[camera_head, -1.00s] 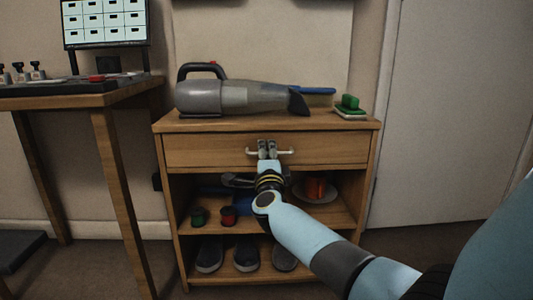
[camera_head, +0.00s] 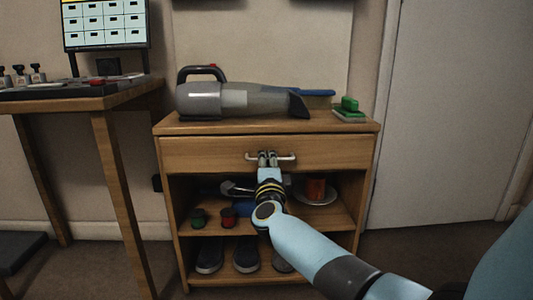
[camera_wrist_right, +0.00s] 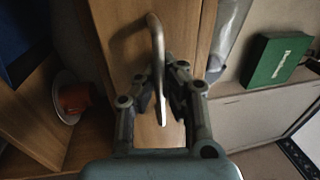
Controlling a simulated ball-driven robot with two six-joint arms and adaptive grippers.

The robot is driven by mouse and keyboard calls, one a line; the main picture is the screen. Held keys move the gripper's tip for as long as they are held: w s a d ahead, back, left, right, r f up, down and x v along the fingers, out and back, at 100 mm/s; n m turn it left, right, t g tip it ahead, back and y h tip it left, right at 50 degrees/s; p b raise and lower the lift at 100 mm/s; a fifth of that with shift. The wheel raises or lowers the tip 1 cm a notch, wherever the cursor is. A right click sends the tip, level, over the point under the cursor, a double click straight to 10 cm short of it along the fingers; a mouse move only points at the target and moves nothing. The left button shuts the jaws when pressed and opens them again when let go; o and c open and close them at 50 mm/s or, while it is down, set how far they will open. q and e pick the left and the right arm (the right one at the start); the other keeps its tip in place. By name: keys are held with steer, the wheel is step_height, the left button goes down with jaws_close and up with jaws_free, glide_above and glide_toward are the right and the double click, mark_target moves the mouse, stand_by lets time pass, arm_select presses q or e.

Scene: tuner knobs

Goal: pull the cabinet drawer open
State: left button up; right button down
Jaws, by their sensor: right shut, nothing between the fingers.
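The wooden cabinet (camera_head: 370,145) stands ahead, with one drawer (camera_head: 210,153) under its top. I cannot tell whether the drawer front stands slightly out. A pale metal bar handle (camera_head: 288,157) crosses the drawer's middle; in the right wrist view the handle (camera_wrist_right: 157,45) runs down toward the fingers. My right gripper (camera_head: 268,156) is at the middle of the handle, hiding part of it. In the right wrist view, the fingers of my right gripper (camera_wrist_right: 163,95) are close together at the bar, holding nothing; contact is unclear. My left gripper is out of view.
A grey handheld vacuum (camera_head: 235,98) and a green block (camera_head: 349,103) lie on the cabinet top. Open shelves below hold an orange mug (camera_head: 315,189), small pots and dark shoes (camera_head: 246,254). A wooden table (camera_head: 75,102) stands left; a door (camera_head: 450,110) is right.

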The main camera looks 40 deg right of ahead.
arm_select(q)
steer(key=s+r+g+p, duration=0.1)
steer(key=p, duration=0.1)
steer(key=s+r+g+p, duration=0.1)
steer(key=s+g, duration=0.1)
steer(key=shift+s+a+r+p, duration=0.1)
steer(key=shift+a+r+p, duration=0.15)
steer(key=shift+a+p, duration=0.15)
arm_select(e)
steer(key=r+v, duration=0.3)
steer(key=v, duration=1.2)
steer(key=shift+s+a, duration=0.25)
steer(key=c, duration=2)
jaws_free()
steer(key=shift+r, duration=0.15)
